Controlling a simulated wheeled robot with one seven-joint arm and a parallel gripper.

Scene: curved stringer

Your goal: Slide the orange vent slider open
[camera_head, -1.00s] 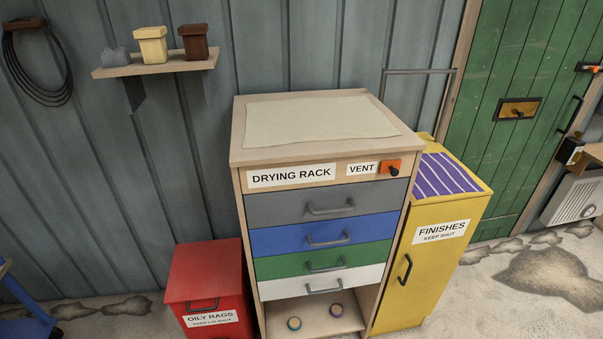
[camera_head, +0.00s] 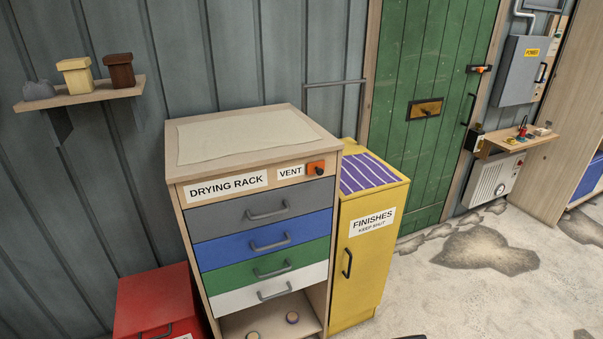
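The orange vent slider (camera_head: 316,168) is a small orange plate with a dark knob. It sits on the top front strip of the drying rack (camera_head: 180,198), just right of the white VENT label (camera_head: 290,172). The knob is at the lower right of the orange plate. My gripper is not in view. A small dark shape shows at the bottom edge of the picture, and I cannot tell what it is.
A yellow finishes cabinet (camera_head: 358,262) stands close on the rack's right, and a red bin (camera_head: 150,297) on its left. The rack's drawers have protruding handles. Open floor (camera_head: 450,300) lies to the right, before the green door (camera_head: 425,70).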

